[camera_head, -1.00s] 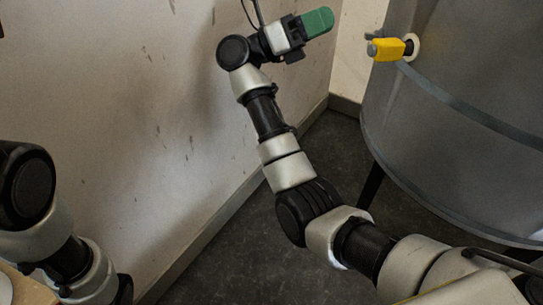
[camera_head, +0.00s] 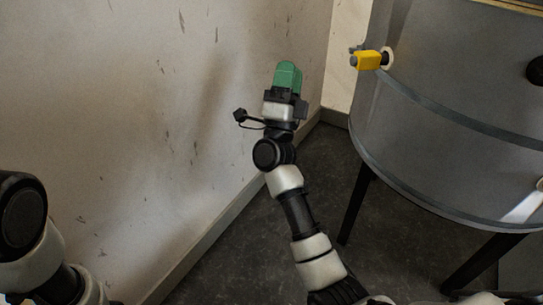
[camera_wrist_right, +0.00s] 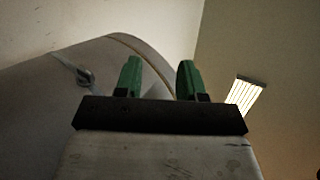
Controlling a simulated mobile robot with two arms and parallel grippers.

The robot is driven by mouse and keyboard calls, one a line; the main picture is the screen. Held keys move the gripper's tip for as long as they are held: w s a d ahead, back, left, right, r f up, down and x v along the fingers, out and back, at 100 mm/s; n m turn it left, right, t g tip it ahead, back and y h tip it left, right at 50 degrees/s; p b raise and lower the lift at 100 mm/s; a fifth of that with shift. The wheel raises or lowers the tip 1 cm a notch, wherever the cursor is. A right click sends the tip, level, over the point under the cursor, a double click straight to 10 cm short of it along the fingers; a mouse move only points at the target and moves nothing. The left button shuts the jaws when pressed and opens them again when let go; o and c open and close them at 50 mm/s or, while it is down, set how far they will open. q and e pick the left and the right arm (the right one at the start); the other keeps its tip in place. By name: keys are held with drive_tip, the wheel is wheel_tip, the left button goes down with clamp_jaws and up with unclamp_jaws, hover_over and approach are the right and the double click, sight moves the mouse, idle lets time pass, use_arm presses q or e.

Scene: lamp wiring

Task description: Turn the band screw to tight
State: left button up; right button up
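A large grey drum (camera_head: 420,155) stands at the right of the head view, with a darker band (camera_head: 440,110) around it. A yellow block-shaped fitting (camera_head: 367,61) with a grey end sticks out of its left side. I cannot tell for sure which part is the band screw. My left gripper is out of view.
A stained pale wall (camera_head: 130,120) runs along the left. The drum stands on dark legs (camera_head: 355,205) over a dark floor (camera_head: 300,165). A dark round part (camera_head: 536,71) is on the drum at the right edge. A lit ceiling lamp (camera_wrist_right: 246,95) shows in the wrist view.

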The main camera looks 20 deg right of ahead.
drive_tip(key=s+a+f+n+g+y, duration=0.2)
drive_tip(key=f+n+y, duration=0.6)
drive_tip(key=n+y, duration=0.1)
drive_tip(key=s+a+f+n+g+y, duration=0.2)
drive_tip(key=a+f+n+y, duration=0.1)
drive_tip(key=f+n+y, duration=0.5)
drive_tip(key=shift+s+n+y, duration=0.35)
drive_tip(key=shift+n+y, duration=0.95)
drive_tip(key=shift+y, duration=0.1)
drive_tip(key=shift+o, duration=0.2)
drive_tip(key=shift+f, duration=0.1)
